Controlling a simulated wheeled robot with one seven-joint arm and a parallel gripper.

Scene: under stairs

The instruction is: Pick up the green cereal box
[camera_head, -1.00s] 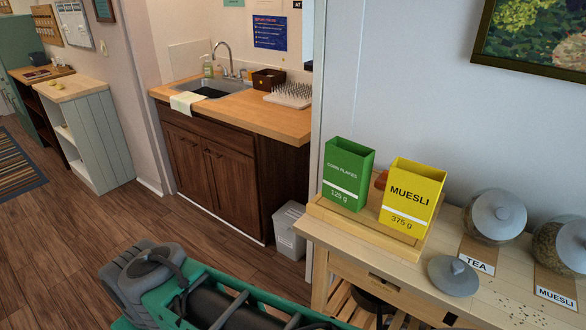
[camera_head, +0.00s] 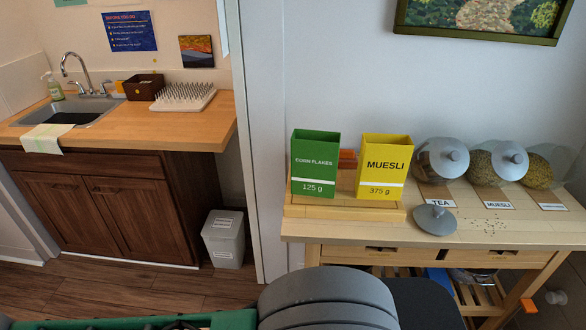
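The green cereal box (camera_head: 314,165), labelled "CORN FLAKES 125 g", stands upright with an open top on a light wooden tray (camera_head: 345,211). The tray sits at the left end of a wooden side table (camera_head: 345,231). A yellow "MUESLI" box (camera_head: 384,165) stands just to its right, a small gap apart. My gripper is not in view; grey and green parts of my own body show along the bottom edge.
An orange-red object (camera_head: 347,158) sits behind the two boxes. Glass jars (camera_head: 441,161) and a loose grey lid (camera_head: 434,219) are on the table's right. A wall edge stands left of the table, with a bin (camera_head: 224,238) and sink counter (camera_head: 190,128) beyond.

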